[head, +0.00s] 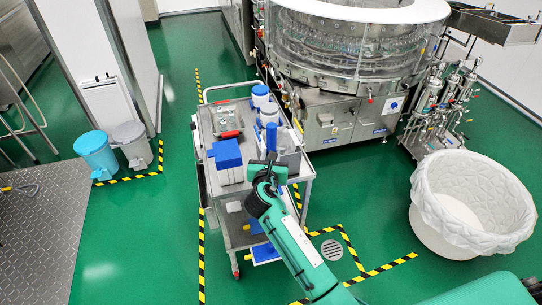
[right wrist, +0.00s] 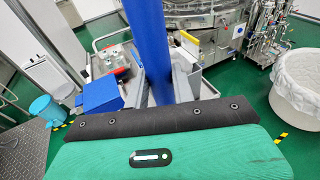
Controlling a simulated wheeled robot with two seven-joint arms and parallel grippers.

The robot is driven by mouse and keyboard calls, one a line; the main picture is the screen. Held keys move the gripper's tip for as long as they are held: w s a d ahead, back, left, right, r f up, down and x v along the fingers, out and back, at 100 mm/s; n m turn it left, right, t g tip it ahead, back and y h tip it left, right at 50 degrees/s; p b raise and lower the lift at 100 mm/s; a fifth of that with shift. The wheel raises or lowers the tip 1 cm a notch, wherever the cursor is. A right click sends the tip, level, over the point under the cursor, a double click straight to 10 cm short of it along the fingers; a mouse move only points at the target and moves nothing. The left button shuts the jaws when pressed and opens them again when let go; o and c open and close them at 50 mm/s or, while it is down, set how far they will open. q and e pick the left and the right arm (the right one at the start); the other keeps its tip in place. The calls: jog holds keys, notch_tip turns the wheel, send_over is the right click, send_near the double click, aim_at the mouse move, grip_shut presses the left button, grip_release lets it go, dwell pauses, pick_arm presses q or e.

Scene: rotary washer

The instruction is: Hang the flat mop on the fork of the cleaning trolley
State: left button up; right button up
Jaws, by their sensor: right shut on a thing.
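My right gripper (head: 268,165) is at the right side of the cleaning trolley (head: 247,203). In the right wrist view its two grey fingers (right wrist: 160,88) are shut on the blue handle of the flat mop (right wrist: 150,40), which stands roughly upright between them. In the head view a short blue piece of the handle (head: 271,137) shows just beyond the gripper. A blue flat piece (head: 265,252) shows low beside the trolley; I cannot tell whether it is the mop's head. The trolley's fork is not clearly visible. My left gripper is out of view.
The trolley top holds a blue-lidded box (head: 226,153), a metal case (head: 227,118) and white containers (head: 268,110). The rotary washer (head: 350,60) stands behind. A white lined bin (head: 470,200) is at right, and blue and grey pedal bins (head: 97,152) are at left.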

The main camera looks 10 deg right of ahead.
notch_tip(320, 180, down, 2)
jog(key=shift+f+b, duration=0.1)
jog(key=shift+b, duration=0.45)
dwell(0.3)
jog(key=shift+f, duration=0.4)
jog(key=o, duration=1)
jog(key=shift+o, duration=0.3)
jog(key=shift+s+f, duration=0.1)
jog(key=shift+f, duration=0.05)
